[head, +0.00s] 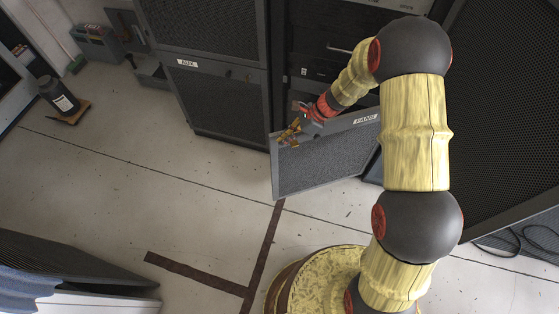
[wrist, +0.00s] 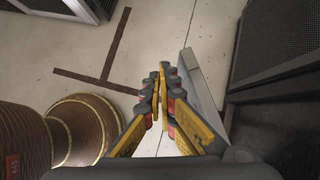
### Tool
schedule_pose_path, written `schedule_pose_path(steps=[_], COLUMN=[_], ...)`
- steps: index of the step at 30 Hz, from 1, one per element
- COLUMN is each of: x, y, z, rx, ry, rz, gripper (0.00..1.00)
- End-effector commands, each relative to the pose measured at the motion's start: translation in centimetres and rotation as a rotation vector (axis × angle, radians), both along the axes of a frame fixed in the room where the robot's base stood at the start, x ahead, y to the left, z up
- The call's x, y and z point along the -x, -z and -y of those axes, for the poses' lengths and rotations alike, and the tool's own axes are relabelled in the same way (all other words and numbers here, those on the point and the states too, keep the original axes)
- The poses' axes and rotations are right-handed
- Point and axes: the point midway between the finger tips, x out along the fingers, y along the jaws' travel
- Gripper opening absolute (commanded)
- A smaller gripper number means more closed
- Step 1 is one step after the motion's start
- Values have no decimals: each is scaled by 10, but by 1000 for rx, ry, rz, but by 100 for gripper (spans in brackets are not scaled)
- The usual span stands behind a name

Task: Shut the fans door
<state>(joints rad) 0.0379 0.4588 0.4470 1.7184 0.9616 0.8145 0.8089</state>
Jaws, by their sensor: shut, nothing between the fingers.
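The fans door (head: 325,163) is a dark mesh panel with a grey frame and a "FANS" label at its top right. It stands open, swung out from the rack over the floor. My gripper (head: 288,135) is shut and empty at the upper left corner of the door, in front of its top edge in the head view. In the wrist view the shut fingertips (wrist: 160,72) are just left of the door's grey edge (wrist: 203,85). I cannot tell whether they touch it. My arm hides the door's right end and hinge side.
The closed AUX door (head: 220,103) is left of the opening. A dark rack panel (head: 500,110) stands at the right, with cables (head: 525,240) on the floor. The floor left of the fans door is clear.

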Motion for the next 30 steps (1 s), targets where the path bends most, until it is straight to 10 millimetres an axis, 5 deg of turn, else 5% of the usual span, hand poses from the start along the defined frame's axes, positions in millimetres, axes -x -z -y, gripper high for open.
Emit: schedule_pose_path(steps=[11, 18, 30], x=[37, 67, 88], y=[68, 121, 159], z=[15, 37, 76], rx=[-277, -659, -1109], ry=[345, 747, 1095], rz=[-411, -846, -1191], gripper=[0, 0, 0])
